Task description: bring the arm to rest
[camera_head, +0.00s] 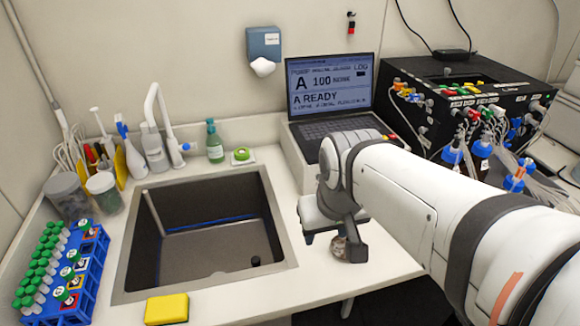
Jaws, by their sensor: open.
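My white arm reaches in from the lower right, over the right part of the counter and in front of the laptop. My gripper (331,241) hangs from the wrist just right of the sink, pointing down near the counter. It is open, and nothing is seen held in it. Its fingers are partly hidden by the wrist. A small brownish thing (339,248) shows beside the dark finger; I cannot tell what it is.
The sink (205,277) lies left of the gripper, with a yellow sponge (166,309) at its front edge. A blue rack (85,290) of green-capped tubes stands far left. A laptop (330,85) and a black box with tubing (470,95) stand behind the arm.

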